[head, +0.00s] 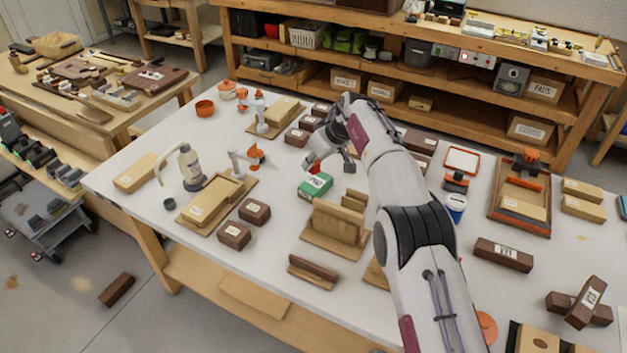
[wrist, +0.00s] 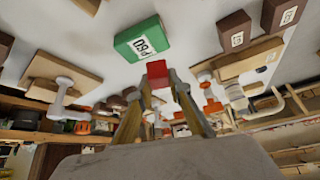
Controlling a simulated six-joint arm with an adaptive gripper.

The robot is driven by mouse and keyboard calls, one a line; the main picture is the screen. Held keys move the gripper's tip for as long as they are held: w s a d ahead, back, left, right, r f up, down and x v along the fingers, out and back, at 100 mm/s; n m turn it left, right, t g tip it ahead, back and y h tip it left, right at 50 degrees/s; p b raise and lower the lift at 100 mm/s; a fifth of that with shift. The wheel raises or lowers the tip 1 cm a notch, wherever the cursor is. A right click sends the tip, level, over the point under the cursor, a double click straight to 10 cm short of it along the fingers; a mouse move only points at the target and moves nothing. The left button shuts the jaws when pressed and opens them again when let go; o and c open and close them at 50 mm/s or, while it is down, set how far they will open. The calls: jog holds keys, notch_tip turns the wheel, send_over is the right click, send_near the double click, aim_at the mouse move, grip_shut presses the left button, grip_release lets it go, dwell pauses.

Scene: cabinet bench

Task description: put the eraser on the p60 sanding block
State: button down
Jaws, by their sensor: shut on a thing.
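The p60 sanding block is a green block with a white P60 label, lying on the white table near the middle in the head view (head: 315,187). It is large in the wrist view (wrist: 135,36). My gripper (head: 316,163) is shut on a small red block, which I take as the eraser (wrist: 157,70). Only a bit of the eraser shows in the head view (head: 314,169), at the far edge of the sanding block. In the wrist view the eraser sits between the fingertips, close to the sanding block's edge. I cannot tell whether they touch.
A wooden holder with upright boards (head: 335,225) stands just in front of the sanding block. A small orange and white clamp-like tool (head: 254,156) is to the left. Dark brown blocks (head: 255,211) lie at the front left. The table between the tool and the sanding block is clear.

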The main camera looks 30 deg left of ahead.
aim_at(317, 166)
jog(key=shift+f, duration=1.6)
jog(key=shift+f, duration=0.1)
jog(key=shift+f, duration=1.8)
jog(key=shift+f, duration=0.15)
jog(key=c, duration=1.8)
grip_release()
jog(key=shift+c, duration=0.2)
jog(key=shift+r, duration=0.2)
jog(key=shift+v, duration=0.95)
jog(key=v, duration=1)
